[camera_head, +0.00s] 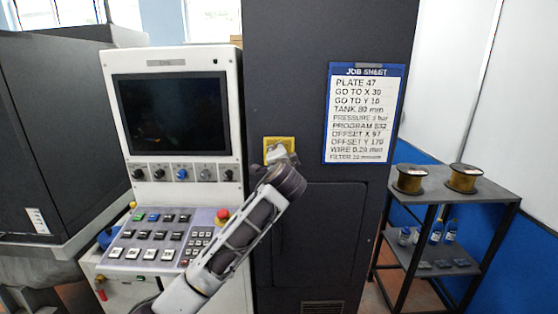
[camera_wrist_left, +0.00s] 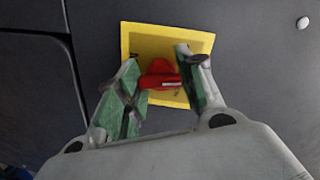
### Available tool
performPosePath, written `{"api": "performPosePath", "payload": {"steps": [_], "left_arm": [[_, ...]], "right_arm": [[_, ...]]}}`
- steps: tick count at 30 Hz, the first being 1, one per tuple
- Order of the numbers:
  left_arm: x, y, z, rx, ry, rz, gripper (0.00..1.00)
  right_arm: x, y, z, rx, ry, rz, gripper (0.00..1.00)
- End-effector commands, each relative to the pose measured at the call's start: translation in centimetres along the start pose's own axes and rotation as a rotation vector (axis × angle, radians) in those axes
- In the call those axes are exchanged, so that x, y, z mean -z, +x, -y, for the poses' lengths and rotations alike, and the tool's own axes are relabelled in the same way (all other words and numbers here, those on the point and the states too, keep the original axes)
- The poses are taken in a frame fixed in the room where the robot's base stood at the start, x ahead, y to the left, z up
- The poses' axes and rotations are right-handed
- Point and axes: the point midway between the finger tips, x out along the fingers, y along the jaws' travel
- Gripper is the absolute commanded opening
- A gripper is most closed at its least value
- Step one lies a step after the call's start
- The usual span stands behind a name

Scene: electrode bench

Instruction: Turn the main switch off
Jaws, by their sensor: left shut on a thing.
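The main switch is a red rotary handle (camera_wrist_left: 160,78) on a yellow square plate (camera_wrist_left: 127,40) fixed to the dark cabinet front. In the head view the yellow plate (camera_head: 271,141) shows just above my left gripper (camera_head: 281,156), which hides the red handle there. In the left wrist view my left gripper (camera_wrist_left: 166,85) has its green-padded fingers on either side of the red handle and is shut on it. The handle lies roughly crosswise between the fingers in that view. The markings on the plate are too small to read. My right gripper is in neither view.
A control console with a dark screen (camera_head: 172,113), knobs and a button panel stands left of the cabinet. A red mushroom button (camera_head: 223,214) sits near my left arm. A job sheet (camera_head: 364,113) hangs right of the switch. A shelf (camera_head: 452,187) with wire spools stands at right.

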Motion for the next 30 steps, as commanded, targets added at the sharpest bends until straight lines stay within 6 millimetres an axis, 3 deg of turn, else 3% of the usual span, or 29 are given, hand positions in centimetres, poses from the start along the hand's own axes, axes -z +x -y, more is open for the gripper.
{"api": "performPosePath", "payload": {"steps": [15,30], "left_arm": [[0.0,-0.1,0.2,-0.040,-0.448,-0.032,0.14],[-0.1,0.0,0.3,-0.051,-0.588,-0.041,0.14]], "right_arm": [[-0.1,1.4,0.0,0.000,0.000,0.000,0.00],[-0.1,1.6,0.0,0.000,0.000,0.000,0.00]]}}
